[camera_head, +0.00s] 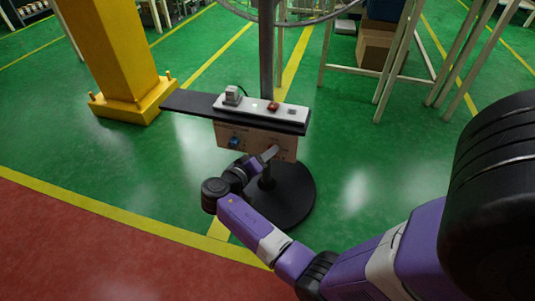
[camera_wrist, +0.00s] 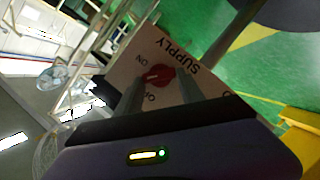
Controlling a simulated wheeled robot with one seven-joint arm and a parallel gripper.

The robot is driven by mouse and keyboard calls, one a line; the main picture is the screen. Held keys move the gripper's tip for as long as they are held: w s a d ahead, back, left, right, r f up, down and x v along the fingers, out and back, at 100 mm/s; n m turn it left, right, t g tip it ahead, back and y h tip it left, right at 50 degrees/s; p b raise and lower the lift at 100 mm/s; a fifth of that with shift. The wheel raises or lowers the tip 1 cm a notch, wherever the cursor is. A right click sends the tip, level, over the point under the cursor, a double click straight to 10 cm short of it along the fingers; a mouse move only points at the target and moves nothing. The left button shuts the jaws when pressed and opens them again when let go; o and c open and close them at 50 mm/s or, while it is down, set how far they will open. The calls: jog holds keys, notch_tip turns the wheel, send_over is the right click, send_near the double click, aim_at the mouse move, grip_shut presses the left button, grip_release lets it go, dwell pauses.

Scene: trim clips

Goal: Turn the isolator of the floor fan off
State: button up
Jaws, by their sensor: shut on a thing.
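The isolator is a red round knob (camera_wrist: 160,76) on a tan panel (camera_wrist: 125,68) printed SUPPLY and ON, seen turned in the wrist view. A second label below the knob is partly hidden by a finger. A pale mark on the knob points roughly left; its exact setting is unclear. My gripper (camera_wrist: 160,88) has its two fingers at either side of the knob and is shut on it. In the head view my gripper (camera_head: 269,153) is at the right part of the panel (camera_head: 258,136) and hides the knob. The floor fan's pole (camera_head: 266,60) rises behind the panel.
A blue knob (camera_head: 235,142) is on the panel's left part. Above it a dark shelf (camera_head: 190,102) carries a power strip (camera_head: 258,107) with a plug and a red switch. The fan's round black base (camera_head: 290,200) is below. A yellow column (camera_head: 112,50) stands left.

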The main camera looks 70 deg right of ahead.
jog(key=shift+w+f+n+g+h+b, duration=0.15)
jog(key=shift+n+g+h, duration=0.25)
jog(key=shift+n, duration=0.65)
jog(key=shift+f+n+g+h+b, duration=0.2)
jog(key=shift+n+g+h, duration=0.2)
jog(key=shift+n, duration=0.6)
jog(key=shift+w+f+n+g+h+b, duration=0.15)
jog(key=shift+n+g+h, duration=0.2)
jog(key=shift+n, duration=0.7)
jog(key=shift+s, duration=0.1)
jog(key=o, duration=1.4)
jog(key=shift+c, duration=0.2)
jog(key=p+v, duration=0.1)
jog(key=v, duration=0.7)
jog(key=shift+n, duration=0.3)
